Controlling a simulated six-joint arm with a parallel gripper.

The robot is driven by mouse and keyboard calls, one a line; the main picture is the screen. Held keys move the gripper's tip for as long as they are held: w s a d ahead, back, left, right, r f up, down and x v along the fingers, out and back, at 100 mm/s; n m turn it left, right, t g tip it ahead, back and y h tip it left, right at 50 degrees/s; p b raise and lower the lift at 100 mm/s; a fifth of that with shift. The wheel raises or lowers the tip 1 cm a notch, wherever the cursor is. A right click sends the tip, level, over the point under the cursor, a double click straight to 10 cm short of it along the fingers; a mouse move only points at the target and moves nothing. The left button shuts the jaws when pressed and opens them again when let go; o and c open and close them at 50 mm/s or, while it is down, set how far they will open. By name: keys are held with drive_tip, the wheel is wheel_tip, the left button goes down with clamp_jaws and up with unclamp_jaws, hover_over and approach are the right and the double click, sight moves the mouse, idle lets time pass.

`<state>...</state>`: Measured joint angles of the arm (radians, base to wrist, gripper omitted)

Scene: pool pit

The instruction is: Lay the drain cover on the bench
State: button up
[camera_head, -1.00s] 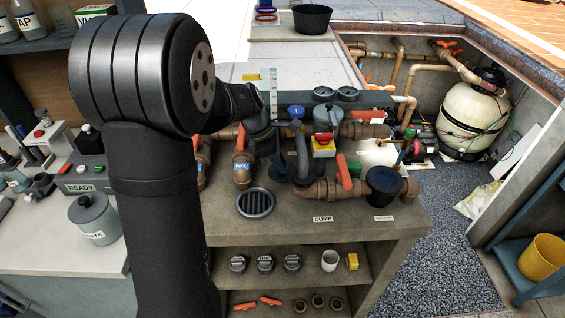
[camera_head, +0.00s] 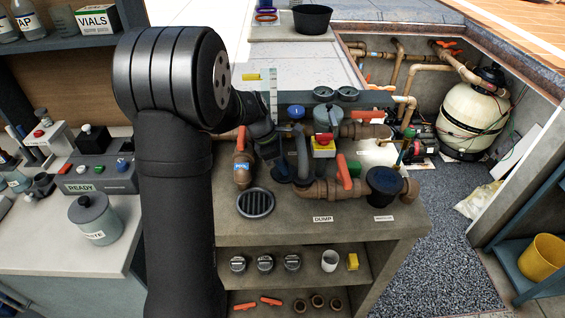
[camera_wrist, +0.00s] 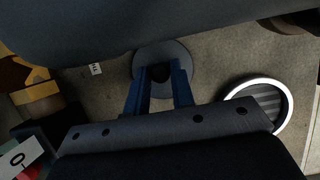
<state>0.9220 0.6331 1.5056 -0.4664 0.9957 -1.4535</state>
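A round grey-blue disc with a dark middle (camera_wrist: 184,56), seemingly the drain cover, shows in the wrist view. A round slotted grate (camera_head: 255,203) lies in the bench top (camera_head: 240,229), in front of the gripper. It also shows at right in the wrist view (camera_wrist: 268,100).
Brown pipes with an orange-handled valve (camera_head: 344,171) stand close right of my gripper. A dark round cap (camera_head: 383,180) is further right. A grey lidded pot (camera_head: 92,217) stands on the left counter. Bare bench lies around the grate.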

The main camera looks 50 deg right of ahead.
drive_tip(key=o, duration=0.3)
drive_tip(key=v, duration=1.2)
drive_tip(key=shift+r, duration=0.2)
drive_tip(key=shift+f, duration=0.1)
drive_tip(key=x, duration=1.2)
wheel_tip(320, 180, up, 4)
drive_tip(key=shift+f, duration=0.25)
drive_tip(key=shift+s+a+r, duration=0.1)
drive_tip(key=shift+s+a, duration=0.1)
drive_tip(key=shift+a, duration=0.1)
